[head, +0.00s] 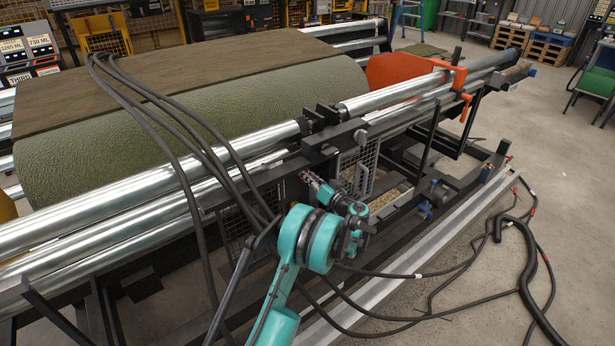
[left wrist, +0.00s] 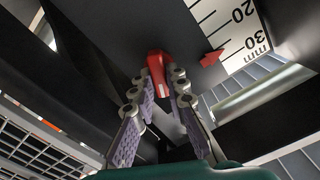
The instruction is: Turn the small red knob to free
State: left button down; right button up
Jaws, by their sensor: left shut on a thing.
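The small red knob (left wrist: 157,66) shows in the left wrist view, on a dark panel of the machine frame. My left gripper (left wrist: 160,84) has its two fingers on either side of the knob, closed on it. The knob's lower end lies between the fingertips. In the head view my left gripper (head: 309,180) reaches to the machine's side below the silver rollers. The knob is too small and covered to make out there. A red pointer (left wrist: 211,58) lies beside a white millimetre scale (left wrist: 232,32) marked 20 and 30. My right gripper is not in view.
Silver rollers (head: 110,205) and a green turf roll (head: 200,125) lie above and behind the gripper. Black cables (head: 185,170) hang across the rollers near my arm. Wire mesh panels (head: 357,172) flank the gripper. More cables lie on the floor at right.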

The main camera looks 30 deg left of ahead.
pick_arm(q)
jog(key=m, duration=1.2)
jog(key=shift+w+f+m, duration=0.15)
jog(key=shift+f+m, duration=0.1)
jog(key=shift+m, duration=0.05)
dwell(0.4)
jog(key=c, duration=1.5)
grip_release()
jog(key=shift+d, duration=0.1)
jog(key=shift+c, duration=0.2)
jog(key=v, duration=1.2)
